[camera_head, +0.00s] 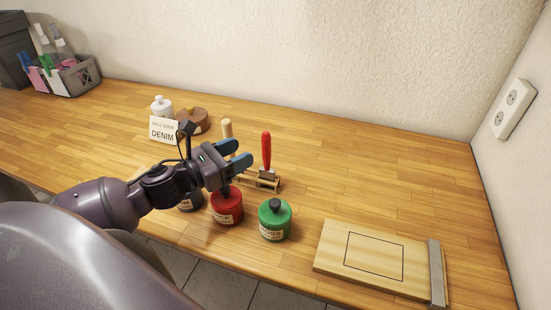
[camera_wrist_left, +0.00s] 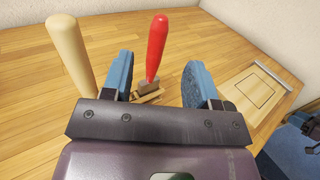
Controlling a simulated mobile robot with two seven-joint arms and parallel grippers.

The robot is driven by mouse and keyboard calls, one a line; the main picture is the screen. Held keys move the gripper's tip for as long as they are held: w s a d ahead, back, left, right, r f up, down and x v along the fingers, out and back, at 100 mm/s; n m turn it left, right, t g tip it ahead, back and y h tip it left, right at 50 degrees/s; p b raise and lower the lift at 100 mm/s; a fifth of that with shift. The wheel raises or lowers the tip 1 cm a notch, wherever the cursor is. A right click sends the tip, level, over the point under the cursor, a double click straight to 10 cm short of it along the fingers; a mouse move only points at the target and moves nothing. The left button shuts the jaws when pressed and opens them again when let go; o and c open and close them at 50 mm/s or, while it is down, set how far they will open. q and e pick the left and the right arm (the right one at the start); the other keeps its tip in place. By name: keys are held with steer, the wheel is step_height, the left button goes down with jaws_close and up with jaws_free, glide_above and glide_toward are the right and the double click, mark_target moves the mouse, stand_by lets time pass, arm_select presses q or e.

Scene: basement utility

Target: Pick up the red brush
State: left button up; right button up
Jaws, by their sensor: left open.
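The red brush (camera_head: 266,152) stands upright with its red handle up, in a small wooden rack (camera_head: 262,183) on the workbench. My left gripper (camera_head: 240,155) is open, with its blue fingers pointing toward the brush and a small gap to it in the head view. In the left wrist view the red brush (camera_wrist_left: 156,48) shows between the two blue fingers (camera_wrist_left: 155,85), beyond them. A second brush with a pale wooden handle (camera_wrist_left: 72,52) stands left of the fingers; its top (camera_head: 227,127) shows behind my gripper.
A red jar (camera_head: 227,208), a green jar (camera_head: 275,222) and a dark jar (camera_head: 190,203) stand before the rack. A DENIM sign (camera_head: 163,130), a white bottle (camera_head: 161,105) and a brown round object (camera_head: 192,120) are behind. A wooden board (camera_head: 345,270) lies right. The bench's right rear is clear.

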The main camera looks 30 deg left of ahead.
mark_target(270, 136)
arm_select(q)
steer(key=x, duration=0.3)
steer(key=p+x, duration=0.1)
steer(key=x, duration=0.2)
steer(key=p+x, duration=0.1)
steer(key=x, duration=0.2)
steer(key=shift+w+r, duration=0.1)
steer(key=shift+r, duration=0.15)
steer(key=shift+w+f, duration=0.1)
steer(key=shift+w, duration=0.2)
arm_select(e)
steer(key=shift+v, duration=0.8)
arm_select(q)
jaws_close()
